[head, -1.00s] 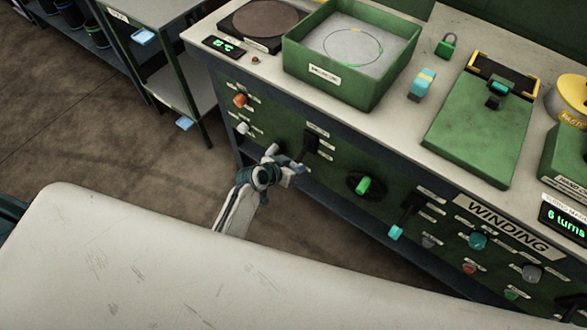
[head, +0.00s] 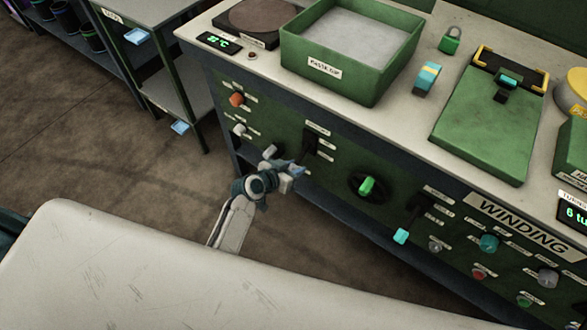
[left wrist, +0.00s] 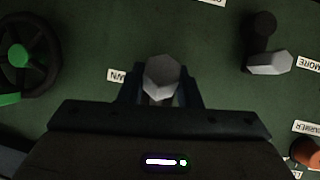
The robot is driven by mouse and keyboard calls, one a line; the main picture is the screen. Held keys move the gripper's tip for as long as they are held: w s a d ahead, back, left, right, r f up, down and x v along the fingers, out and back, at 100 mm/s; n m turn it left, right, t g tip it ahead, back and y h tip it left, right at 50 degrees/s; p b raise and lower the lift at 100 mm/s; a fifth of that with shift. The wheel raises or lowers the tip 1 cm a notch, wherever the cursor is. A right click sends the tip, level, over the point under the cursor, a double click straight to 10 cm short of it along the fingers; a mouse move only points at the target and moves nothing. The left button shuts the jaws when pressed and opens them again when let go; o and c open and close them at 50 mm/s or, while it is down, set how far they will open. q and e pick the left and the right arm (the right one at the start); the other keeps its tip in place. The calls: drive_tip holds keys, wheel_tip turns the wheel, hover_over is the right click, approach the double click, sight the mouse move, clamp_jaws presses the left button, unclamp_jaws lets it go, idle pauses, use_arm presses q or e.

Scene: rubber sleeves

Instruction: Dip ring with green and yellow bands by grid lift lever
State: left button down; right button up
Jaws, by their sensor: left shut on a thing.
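The green dip box (head: 325,68) stands on the bench and is filled with a pale grey surface (head: 365,27). The ring with bands is not visible now; nothing shows on that surface. My left gripper (head: 291,172) is at the front panel, just below a dark lever mount (head: 312,140). In the left wrist view, my left gripper (left wrist: 161,90) is shut on a grey faceted lever knob (left wrist: 161,77), beside a label ending in "WN" (left wrist: 117,75). The rest of the lever is hidden behind the knob. My right gripper is not in view.
To the panel's right are a green handwheel (head: 367,187) and a cyan-tipped lever (head: 401,236). An orange knob (head: 237,99) and a grey knob (head: 240,130) are at left. A green padlock (head: 451,42) and a cyan-yellow block (head: 427,78) stand on the bench.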

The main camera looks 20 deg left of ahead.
use_arm(q)
drive_tip(key=shift+w, duration=0.1)
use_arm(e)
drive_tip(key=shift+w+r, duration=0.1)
use_arm(q)
drive_tip(key=c, duration=1.1)
unclamp_jaws()
drive_tip(key=shift+o, duration=0.2)
drive_tip(key=v, duration=1)
drive_tip(key=shift+s+a+r, duration=0.2)
drive_tip(key=shift+s, duration=0.1)
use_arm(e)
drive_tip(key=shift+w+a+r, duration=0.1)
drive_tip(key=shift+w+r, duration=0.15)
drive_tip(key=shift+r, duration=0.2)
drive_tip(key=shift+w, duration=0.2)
